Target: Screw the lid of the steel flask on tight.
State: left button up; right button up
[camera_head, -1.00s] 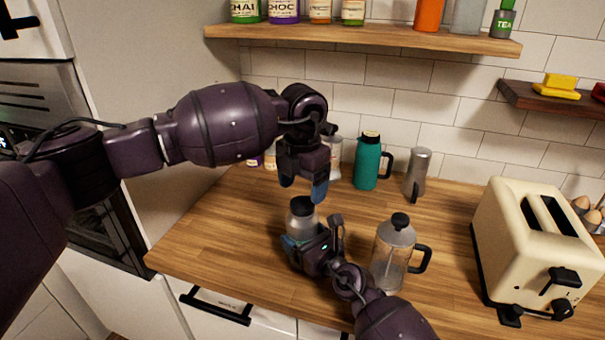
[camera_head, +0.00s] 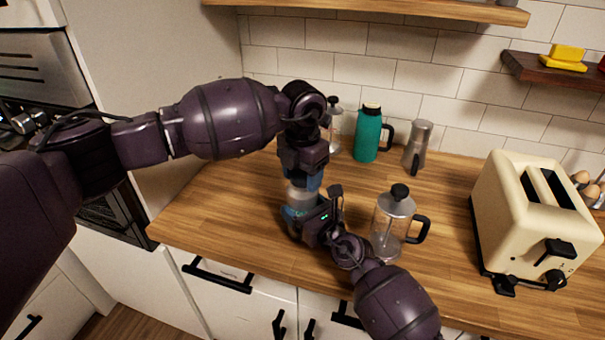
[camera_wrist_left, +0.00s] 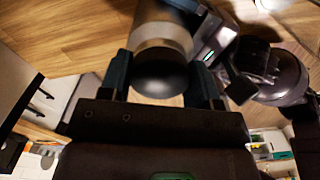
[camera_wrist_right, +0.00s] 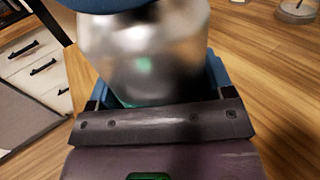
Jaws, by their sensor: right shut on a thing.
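The steel flask (camera_head: 299,198) stands upright on the wooden counter near its front left part. My right gripper (camera_head: 300,215) is shut on the flask's body from the front; the silvery body (camera_wrist_right: 150,55) fills the right wrist view between the fingers. My left gripper (camera_head: 306,180) points down over the flask's top and hides the lid in the head view. In the left wrist view, the dark lid (camera_wrist_left: 161,78) lies between the left fingers (camera_wrist_left: 160,82), which are open on either side, with a slim gap visible at least on the left.
A French press (camera_head: 393,220) stands close to the right of my right gripper. A teal jug (camera_head: 368,135) and a moka pot (camera_head: 417,147) stand at the back. A cream toaster (camera_head: 530,220) is at the right. The counter left of the flask is clear.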

pick_arm(q)
jog(key=c, duration=0.3)
jog(key=o, duration=1.1)
jog(key=shift+r, duration=0.1)
notch_tip(320, 180, up, 12)
pick_arm(e)
jog(key=o, duration=1.7)
